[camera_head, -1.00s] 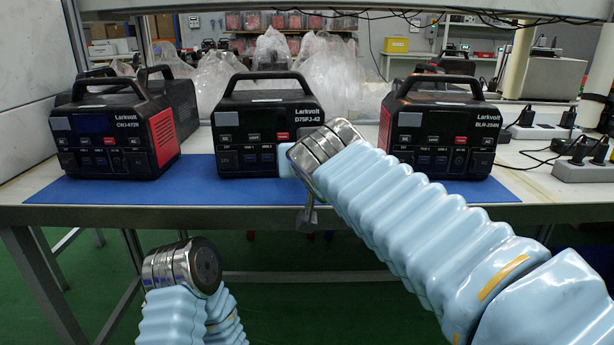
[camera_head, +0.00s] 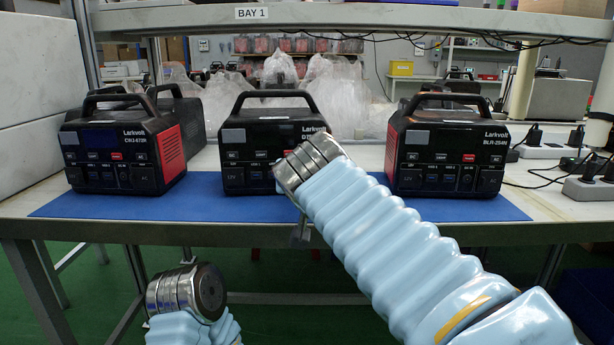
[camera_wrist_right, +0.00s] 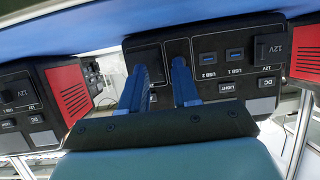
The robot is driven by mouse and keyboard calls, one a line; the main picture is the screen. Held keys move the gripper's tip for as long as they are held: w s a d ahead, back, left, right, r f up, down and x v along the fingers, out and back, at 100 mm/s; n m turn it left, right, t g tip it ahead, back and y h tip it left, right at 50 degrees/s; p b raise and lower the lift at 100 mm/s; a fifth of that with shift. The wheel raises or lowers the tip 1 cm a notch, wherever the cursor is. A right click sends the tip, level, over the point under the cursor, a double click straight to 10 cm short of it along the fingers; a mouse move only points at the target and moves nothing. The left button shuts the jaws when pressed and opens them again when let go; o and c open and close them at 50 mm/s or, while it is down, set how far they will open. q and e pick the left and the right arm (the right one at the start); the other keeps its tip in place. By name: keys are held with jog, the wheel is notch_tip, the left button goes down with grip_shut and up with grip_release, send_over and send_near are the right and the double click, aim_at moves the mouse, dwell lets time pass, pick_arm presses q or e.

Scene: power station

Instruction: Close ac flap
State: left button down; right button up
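The middle power station (camera_head: 262,135), black with a carry handle, stands on the blue mat. In the head view my right arm covers the lower right of its front. The right wrist view shows this front (camera_wrist_right: 215,48) upside down, with a dark square panel (camera_wrist_right: 150,57) at left, seemingly the AC flap, and a 12V cover (camera_wrist_right: 270,46) at right. I cannot tell whether the flap stands open. My right gripper (camera_wrist_right: 160,68) has two blue fingers apart, nothing visible between them, in front of the panel's edge. Contact is unclear. My left gripper is out of view.
Similar stations stand at left (camera_head: 122,150) and right (camera_head: 445,150) on the blue mat (camera_head: 85,203). Sockets with plugs and cables (camera_head: 590,187) lie at the table's right. A shelf marked BAY 1 (camera_head: 340,22) crosses above. Plastic-wrapped goods (camera_head: 240,100) are behind.

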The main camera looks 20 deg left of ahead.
jog(key=shift+s, duration=0.1)
jog(key=b+v, duration=0.2)
jog(key=v, duration=1.1)
jog(key=shift+s, duration=0.25)
jog(key=shift+d+r, duration=0.1)
jog(key=shift+d, duration=0.05)
